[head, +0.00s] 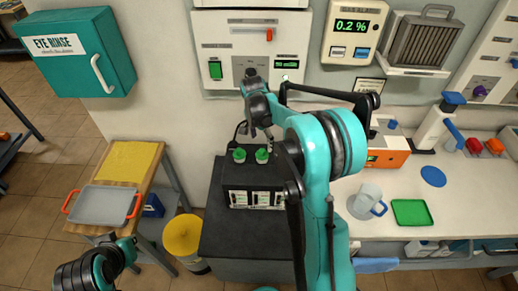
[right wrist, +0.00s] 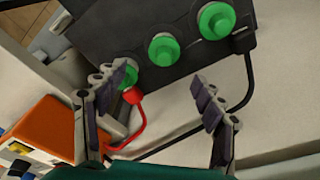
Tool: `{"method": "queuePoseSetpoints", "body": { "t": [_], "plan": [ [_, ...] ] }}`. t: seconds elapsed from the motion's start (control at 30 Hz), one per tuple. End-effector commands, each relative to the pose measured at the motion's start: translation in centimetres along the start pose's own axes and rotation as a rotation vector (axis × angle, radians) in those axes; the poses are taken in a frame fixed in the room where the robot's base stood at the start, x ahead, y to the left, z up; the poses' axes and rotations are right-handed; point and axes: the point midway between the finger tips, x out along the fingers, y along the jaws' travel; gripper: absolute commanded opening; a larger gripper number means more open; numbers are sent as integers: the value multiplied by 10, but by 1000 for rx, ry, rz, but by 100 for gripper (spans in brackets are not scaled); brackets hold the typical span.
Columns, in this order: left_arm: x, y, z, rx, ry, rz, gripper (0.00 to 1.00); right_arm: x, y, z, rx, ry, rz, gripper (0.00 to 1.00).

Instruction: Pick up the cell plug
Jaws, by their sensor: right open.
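Green cell plugs sit on top of a black battery (head: 236,178). In the head view two show, a left plug (head: 239,155) and a right plug (head: 262,156). The right wrist view shows three round green tops: one near the top (right wrist: 216,20), a middle one (right wrist: 162,49), and one partly behind a finger (right wrist: 126,73). My right gripper (head: 262,122) is above and behind the battery, partly hidden by my arm. In its wrist view (right wrist: 160,104) the fingers are spread, with nothing between them.
A red clip with a red cable (right wrist: 132,95) is close by the left finger. A black cable (right wrist: 190,130) loops below the battery. A grey tray (head: 98,205) lies on the left table. An orange box (head: 389,158) and a mug (head: 368,196) stand on the right counter.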

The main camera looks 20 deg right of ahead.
Motion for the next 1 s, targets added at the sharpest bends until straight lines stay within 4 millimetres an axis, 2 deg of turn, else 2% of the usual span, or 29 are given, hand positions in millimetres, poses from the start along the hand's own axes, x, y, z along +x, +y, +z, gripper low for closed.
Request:
{"method": "queuePoseSetpoints", "body": {
  "t": [0.33, 0.6, 0.83, 0.93, 1.0],
  "plan": [
    [12, 0, 9, 0, 0, 0, 0, 37, -3, 1, -1, 0, 0, 69],
    [26, 0, 19, 0, 0, 0, 0, 76, -6, 2, -1, 0, 0, 69],
    [25, 0, 18, 0, 0, 0, 0, 76, -6, 2, -1, 0, 0, 69],
    [25, 0, 18, 0, 0, 0, 0, 76, -6, 2, -1, 0, 0, 43],
    [25, 0, 18, 0, 0, 0, 0, 76, -6, 2, -1, 0, 0, 30]
  ]
}}
